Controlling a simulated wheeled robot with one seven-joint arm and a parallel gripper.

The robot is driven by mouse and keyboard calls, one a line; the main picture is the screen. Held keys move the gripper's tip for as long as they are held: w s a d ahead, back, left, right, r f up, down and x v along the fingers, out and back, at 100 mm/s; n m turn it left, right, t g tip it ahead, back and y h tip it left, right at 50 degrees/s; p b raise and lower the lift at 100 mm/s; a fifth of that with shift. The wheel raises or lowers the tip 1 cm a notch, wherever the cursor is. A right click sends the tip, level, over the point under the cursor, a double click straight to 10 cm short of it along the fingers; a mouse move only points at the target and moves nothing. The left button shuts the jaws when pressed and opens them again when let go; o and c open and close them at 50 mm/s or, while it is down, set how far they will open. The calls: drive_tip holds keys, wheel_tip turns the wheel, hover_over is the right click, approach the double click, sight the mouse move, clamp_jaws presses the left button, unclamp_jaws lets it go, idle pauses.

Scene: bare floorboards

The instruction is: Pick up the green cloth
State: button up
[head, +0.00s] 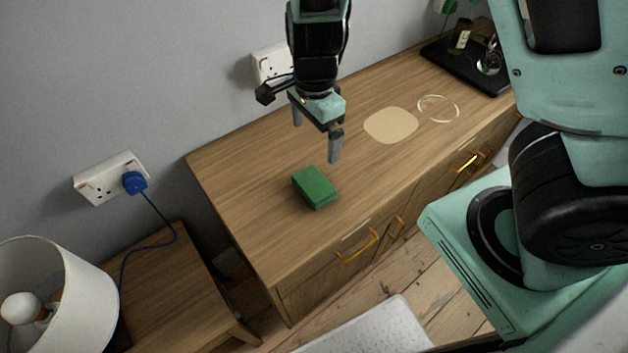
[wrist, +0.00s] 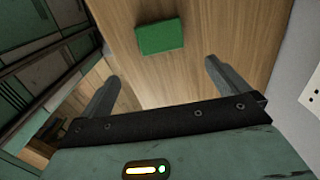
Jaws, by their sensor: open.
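The green cloth (head: 315,187) looks like a small folded block and lies on the wooden cabinet top (head: 250,190), near its left end. In the wrist view the green cloth (wrist: 160,37) lies beyond the fingertips, roughly between their lines and a little left of centre. My gripper (head: 316,143) is open and empty. In the head view it hangs above the cabinet top, just behind the cloth and apart from it. Both fingers of my gripper (wrist: 163,75) show in the wrist view with nothing between them.
A cream mat (head: 391,125) and a clear round item (head: 438,108) lie to the right on the cabinet. A black tray (head: 470,68) with a jar (head: 460,37) stands at the far right. Wall sockets (head: 272,63) are behind my gripper. A lamp (head: 55,290) stands at lower left.

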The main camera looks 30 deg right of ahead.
sight(314, 183)
wheel_tip(314, 183, down, 17)
drive_tip(key=b, duration=0.5)
drive_tip(key=shift+a+r, duration=0.1)
drive_tip(key=shift+r, duration=0.05)
drive_tip(key=c, duration=0.6)
